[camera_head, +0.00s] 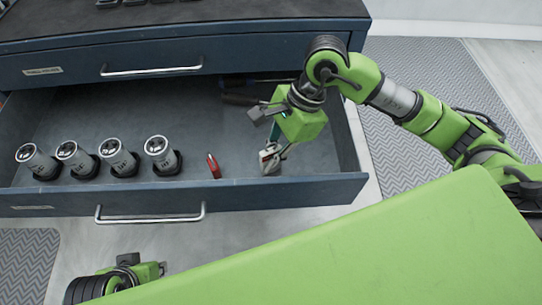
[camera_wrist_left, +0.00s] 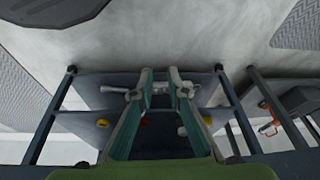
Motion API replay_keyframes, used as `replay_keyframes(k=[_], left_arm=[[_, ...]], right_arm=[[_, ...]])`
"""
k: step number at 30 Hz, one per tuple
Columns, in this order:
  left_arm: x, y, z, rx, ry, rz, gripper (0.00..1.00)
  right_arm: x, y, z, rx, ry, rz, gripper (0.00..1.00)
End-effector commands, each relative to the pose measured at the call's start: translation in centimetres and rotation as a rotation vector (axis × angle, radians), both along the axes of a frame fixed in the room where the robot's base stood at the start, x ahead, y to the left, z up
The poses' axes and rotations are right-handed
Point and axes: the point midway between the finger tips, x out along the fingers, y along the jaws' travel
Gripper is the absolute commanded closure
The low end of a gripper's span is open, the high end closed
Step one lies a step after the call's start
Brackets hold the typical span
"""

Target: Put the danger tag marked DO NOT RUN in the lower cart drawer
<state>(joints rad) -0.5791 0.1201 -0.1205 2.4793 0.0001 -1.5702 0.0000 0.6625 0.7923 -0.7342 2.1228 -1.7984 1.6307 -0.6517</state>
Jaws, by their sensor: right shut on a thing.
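The lower cart drawer (camera_head: 330,185) is pulled open below the closed upper drawer. My right gripper (camera_head: 272,150) reaches down into its right half, shut on a small whitish piece with some red, which appears to be the danger tag (camera_head: 266,157). Its lettering cannot be read, and the fingers hide part of it. I cannot tell whether it touches the drawer floor. My left gripper (camera_head: 157,270) is low in front of the cart, partly cut off by the head view. In the left wrist view its fingers (camera_wrist_left: 160,78) are apart with nothing clearly held between them.
Several grey cylinders (camera_head: 118,157) in dark bases stand in the drawer's left half. A small red object (camera_head: 213,166) is near its front wall. Dark-handled tools (camera_head: 243,98) lie at the back. A shelved frame (camera_wrist_left: 85,125) is beyond my left fingers.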

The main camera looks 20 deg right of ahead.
Motion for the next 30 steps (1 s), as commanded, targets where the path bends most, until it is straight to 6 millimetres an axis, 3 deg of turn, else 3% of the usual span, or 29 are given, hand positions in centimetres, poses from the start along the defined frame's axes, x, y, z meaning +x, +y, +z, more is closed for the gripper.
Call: replay_keyframes(k=[8, 9, 11, 21, 26, 30], left_arm=[[0.9, -0.3, 0.0, -0.007, -0.033, -0.003, 0.85], [0.9, -0.3, 0.0, -0.008, -0.036, -0.003, 0.85], [0.9, -0.3, 0.1, -0.008, -0.035, -0.003, 0.85], [0.8, -0.2, 0.1, -0.007, -0.032, -0.003, 0.85], [-0.4, 0.1, 0.2, 0.003, 0.016, 0.002, 0.85], [-0.3, 0.1, 0.7, 0.002, 0.010, 0.000, 0.85]], right_arm=[[0.0, 0.0, -0.2, 0.000, 0.000, 0.000, 1.00], [0.0, 0.0, -0.2, 0.000, 0.000, 0.000, 0.87], [0.0, 0.0, -0.2, 0.000, 0.000, 0.000, 0.73], [0.0, 0.0, -0.2, 0.000, 0.000, 0.000, 0.73], [0.0, 0.0, 0.3, 0.000, 0.001, 0.000, 0.73], [0.2, -1.2, 3.1, -0.003, -0.004, -0.002, 0.73]])
